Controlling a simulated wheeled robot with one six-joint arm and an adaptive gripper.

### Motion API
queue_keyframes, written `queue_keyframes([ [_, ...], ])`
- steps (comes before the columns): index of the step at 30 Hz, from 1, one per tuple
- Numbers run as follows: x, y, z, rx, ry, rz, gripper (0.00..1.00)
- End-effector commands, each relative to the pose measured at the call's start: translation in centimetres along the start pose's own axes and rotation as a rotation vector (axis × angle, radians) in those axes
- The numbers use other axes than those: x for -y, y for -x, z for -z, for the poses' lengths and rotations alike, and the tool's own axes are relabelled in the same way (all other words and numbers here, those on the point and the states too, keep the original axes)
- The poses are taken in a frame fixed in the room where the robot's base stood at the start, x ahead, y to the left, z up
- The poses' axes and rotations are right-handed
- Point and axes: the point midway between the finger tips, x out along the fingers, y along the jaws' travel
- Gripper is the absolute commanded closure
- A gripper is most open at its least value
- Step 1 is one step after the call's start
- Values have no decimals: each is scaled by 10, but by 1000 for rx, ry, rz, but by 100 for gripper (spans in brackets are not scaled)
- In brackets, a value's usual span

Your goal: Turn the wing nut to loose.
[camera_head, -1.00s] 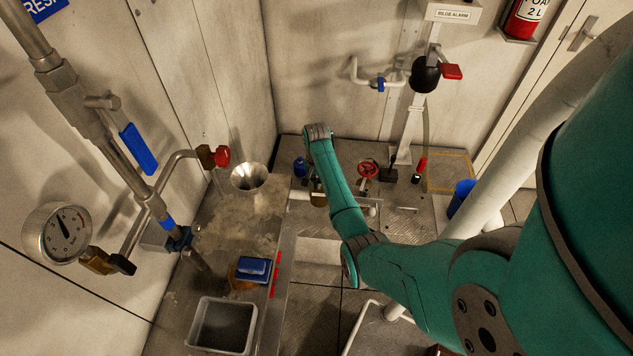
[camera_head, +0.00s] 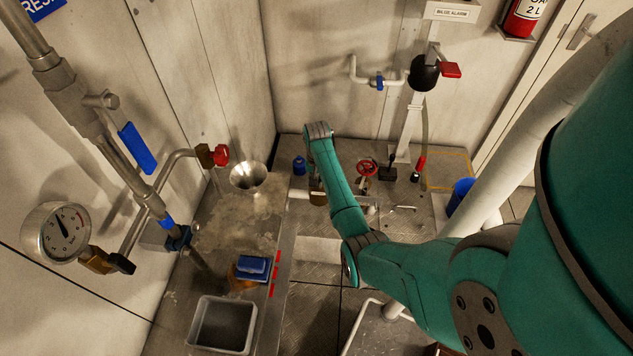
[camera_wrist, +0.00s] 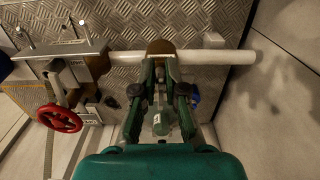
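A brass-coloured fitting (camera_wrist: 160,47) sits on a white horizontal pipe (camera_wrist: 120,58) at the top middle of the wrist view. It also shows in the head view (camera_head: 318,198), beside my forearm. I cannot make out a separate wing nut; if it is at this fitting, my fingers hide it. My gripper (camera_wrist: 160,66) points at the fitting, with its two green fingers close together and their tips at or just short of its near side. A narrow gap shows between the fingers. Whether they grip anything is unclear. In the head view my arm hides the gripper.
A red handwheel (camera_wrist: 60,118) stands left of my gripper in the wrist view. A blue bottle (camera_head: 299,166) stands near my wrist in the head view. A metal funnel (camera_head: 248,176) and a grey bin (camera_head: 222,325) are at the left. A wall (camera_wrist: 285,95) rises at the right.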

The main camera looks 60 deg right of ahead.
Motion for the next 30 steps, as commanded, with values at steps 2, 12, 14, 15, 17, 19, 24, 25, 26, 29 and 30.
queue_keyframes([
  [2,0,6,8,-19,-4,3,63],
  [12,0,5,4,-10,-3,3,63],
  [14,0,9,4,-10,-2,3,63],
  [15,0,13,4,-10,-2,3,63],
  [17,0,21,4,-12,-3,3,63],
  [19,0,34,4,-13,-3,4,63],
  [24,0,68,5,-14,-3,4,63],
  [25,0,75,5,-14,-3,4,63],
  [26,0,80,5,-14,-3,4,63],
  [29,0,97,4,-13,-4,3,63],
  [30,0,102,4,-14,-4,3,63],
])
